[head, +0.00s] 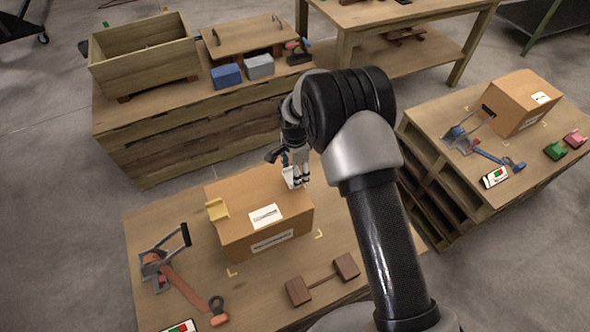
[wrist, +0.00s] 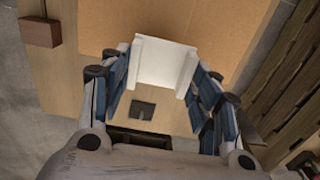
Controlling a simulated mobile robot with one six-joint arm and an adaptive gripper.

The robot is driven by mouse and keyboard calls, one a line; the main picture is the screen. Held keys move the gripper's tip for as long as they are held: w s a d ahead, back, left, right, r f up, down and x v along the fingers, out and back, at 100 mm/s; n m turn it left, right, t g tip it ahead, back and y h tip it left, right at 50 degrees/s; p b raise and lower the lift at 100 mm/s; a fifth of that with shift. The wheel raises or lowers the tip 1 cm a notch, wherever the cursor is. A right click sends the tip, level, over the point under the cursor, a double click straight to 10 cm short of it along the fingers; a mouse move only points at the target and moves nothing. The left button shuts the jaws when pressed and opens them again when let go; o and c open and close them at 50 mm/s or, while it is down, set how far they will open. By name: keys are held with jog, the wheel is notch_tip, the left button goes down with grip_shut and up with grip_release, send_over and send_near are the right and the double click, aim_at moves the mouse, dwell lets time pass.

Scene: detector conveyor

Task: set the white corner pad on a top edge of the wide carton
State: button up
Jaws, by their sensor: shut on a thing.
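The wide carton (head: 235,235) is brown, closed and labelled, and stands on the near table. My gripper (head: 298,181) is at its far right top edge in the head view. It is shut on the white corner pad (head: 288,176), partly hidden by the fingers. In the wrist view the pad (wrist: 165,65) sits between the blue finger pads of my gripper (wrist: 163,88), overlapping the edge of the carton top (wrist: 195,22). I cannot tell whether the pad touches the carton.
The near table (head: 165,220) also holds a strapping tool (head: 165,265) at left and a dark wooden piece with two blocks (head: 322,280) in front. A back bench carries an open wooden crate (head: 145,60) and blue and grey blocks. Another carton (head: 520,100) stands right.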

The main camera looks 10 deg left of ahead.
jog(key=shift+f+b, duration=0.85)
jog(key=shift+f, duration=0.5)
jog(key=o, duration=1.2)
notch_tip(320, 180, up, 12)
jog(key=shift+r, duration=0.1)
